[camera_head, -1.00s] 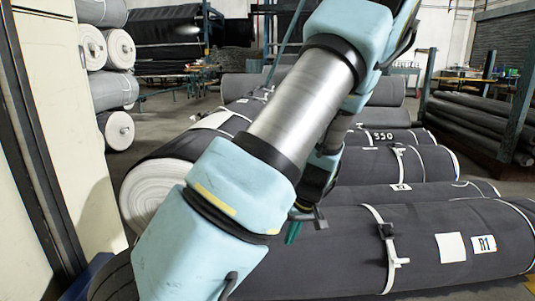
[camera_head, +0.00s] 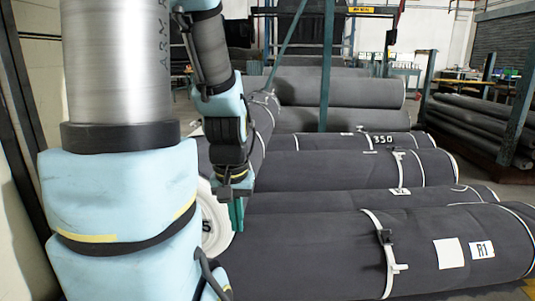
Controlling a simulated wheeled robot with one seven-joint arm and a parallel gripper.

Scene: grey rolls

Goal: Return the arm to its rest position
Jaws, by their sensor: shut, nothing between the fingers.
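My arm (camera_head: 125,200), light blue with a silver tube, stands upright across the left of the head view. Its forearm hangs down behind it, left of the middle. My gripper (camera_head: 237,222) points downward with its thin teal fingers close together, shut and empty. In the picture it is in front of the left ends of the grey rolls, beside a white roll end (camera_head: 216,222). My arm hides part of that roll end.
A large grey roll (camera_head: 330,250) with an R1 label lies at the front right. Several more grey rolls (camera_head: 350,168) lie behind it. A rack of dark rolls (camera_head: 480,125) stands at the right. A teal post (camera_head: 326,70) rises behind the rolls. A pale wall borders the left.

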